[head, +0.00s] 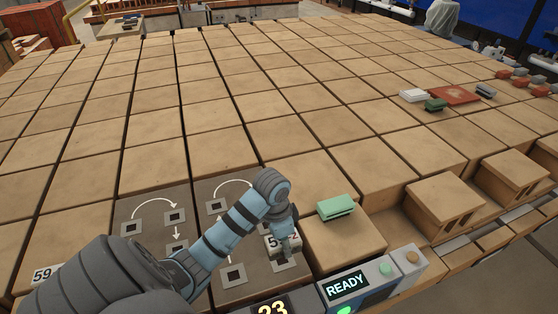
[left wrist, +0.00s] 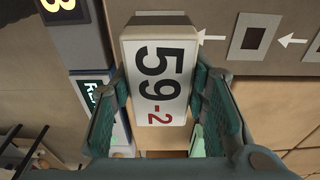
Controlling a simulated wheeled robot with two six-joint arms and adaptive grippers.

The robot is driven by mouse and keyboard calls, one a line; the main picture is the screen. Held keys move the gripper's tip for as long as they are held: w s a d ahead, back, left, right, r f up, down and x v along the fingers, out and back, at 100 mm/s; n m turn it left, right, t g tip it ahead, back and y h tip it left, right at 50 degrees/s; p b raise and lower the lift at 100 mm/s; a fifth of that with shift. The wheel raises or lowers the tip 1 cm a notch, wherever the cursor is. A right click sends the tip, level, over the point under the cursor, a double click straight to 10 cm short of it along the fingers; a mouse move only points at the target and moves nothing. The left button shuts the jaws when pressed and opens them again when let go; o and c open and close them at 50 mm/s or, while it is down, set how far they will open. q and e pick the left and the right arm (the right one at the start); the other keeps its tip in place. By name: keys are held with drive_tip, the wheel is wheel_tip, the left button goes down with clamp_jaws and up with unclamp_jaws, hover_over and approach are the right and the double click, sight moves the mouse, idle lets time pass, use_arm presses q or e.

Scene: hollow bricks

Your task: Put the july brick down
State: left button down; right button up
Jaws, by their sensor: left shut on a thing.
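My left gripper (head: 283,240) is shut on a small white brick marked 59-2 (left wrist: 160,85). In the left wrist view its teal fingers (left wrist: 160,95) press on both sides of the brick. In the head view the brick (head: 273,243) is partly hidden by the fingers, over the right part of a dark plate (head: 238,252) with square marks and white arrows. I cannot tell whether the brick touches the plate. No word "july" is readable on it. My right gripper is not in view.
A green block (head: 335,208) lies on a tan block just right of the gripper. A READY panel (head: 372,284) stands in front. A second marked plate (head: 150,213) is to the left. White, green and red pieces (head: 455,95) lie at the far right.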

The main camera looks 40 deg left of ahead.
sight(282, 260)
use_arm(q)
drive_tip(key=shift+f, duration=0.8)
wheel_tip(282, 260, down, 4)
drive_tip(key=b, duration=0.4)
drive_tip(key=shift+f, duration=0.2)
drive_tip(key=shift+s+f+b, duration=0.1)
drive_tip(key=shift+f+b, duration=0.2)
drive_tip(key=shift+b, duration=0.05)
drive_tip(key=shift+r+p, duration=0.3)
drive_tip(key=shift+r, duration=0.05)
drive_tip(key=shift+f, duration=0.15)
drive_tip(key=c, duration=0.9)
unclamp_jaws()
drive_tip(key=shift+c, duration=0.2)
